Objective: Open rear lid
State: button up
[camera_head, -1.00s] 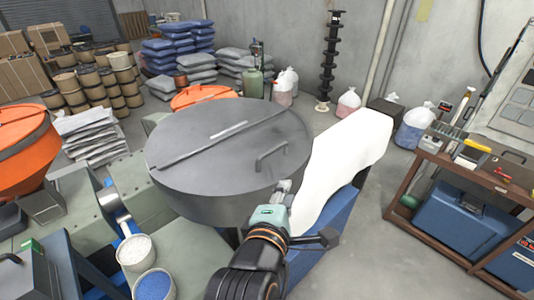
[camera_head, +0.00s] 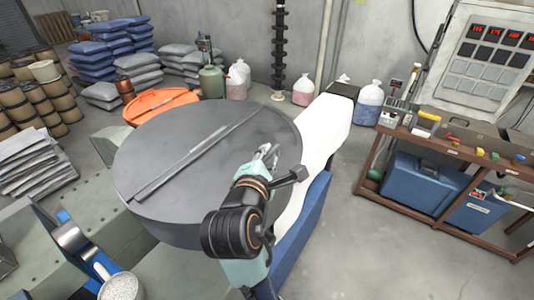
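A large round grey drum lid (camera_head: 165,145) lies flat and closed, with a raised bar (camera_head: 195,160) running across it diagonally. My gripper (camera_head: 268,153) is over the right part of the lid, where the lid's handle was seen earlier. The handle is now hidden or too small to pick out among the fingers. Two pale fingers show, but I cannot tell if they are apart or closed on the handle.
A white curved panel (camera_head: 318,135) on a blue base (camera_head: 305,225) borders the lid on the right. A workbench (camera_head: 440,150) stands further right. An orange container (camera_head: 160,105) sits behind the lid, and a bucket of white pellets (camera_head: 122,287) at lower left.

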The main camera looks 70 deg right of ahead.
jog(key=shift+d+f, duration=0.1)
jog(key=shift+d, duration=0.35)
jog(key=shift+w, duration=0.1)
grip_shut()
